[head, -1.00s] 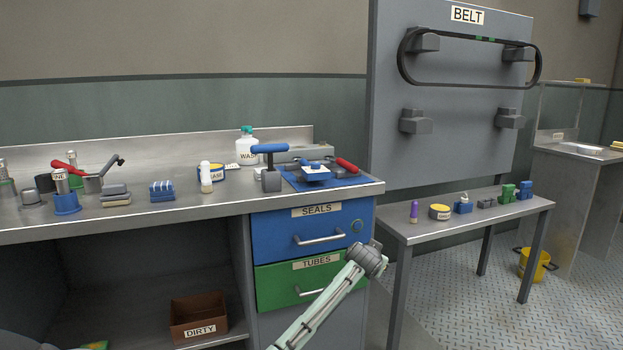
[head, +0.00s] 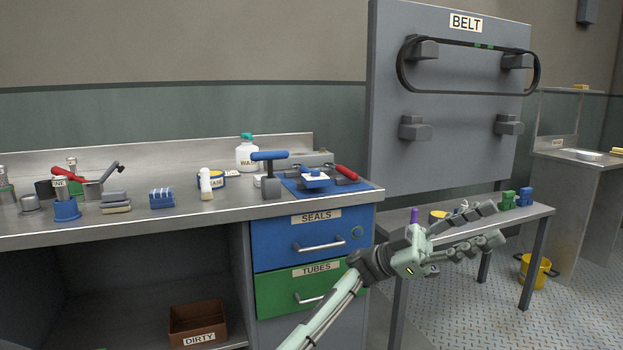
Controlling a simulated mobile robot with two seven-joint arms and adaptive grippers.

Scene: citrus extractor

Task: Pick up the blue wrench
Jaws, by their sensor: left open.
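A tool with a blue T-shaped handle (head: 269,156) stands upright in a grey block on the steel bench, left of the blue mat. It is the likeliest blue wrench, but I cannot be sure. A small blue-and-white item (head: 315,179) and a red-handled tool (head: 346,172) lie on the blue mat (head: 363,186). My left gripper (head: 494,223) is open and empty, fingers pointing right, in front of the small side table. It is well to the right of the blue-handled tool and apart from it. My right gripper is not in view.
Blue and green drawers (head: 310,240) are shut below. The side table (head: 533,213) bears small items, partly hidden by my gripper.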

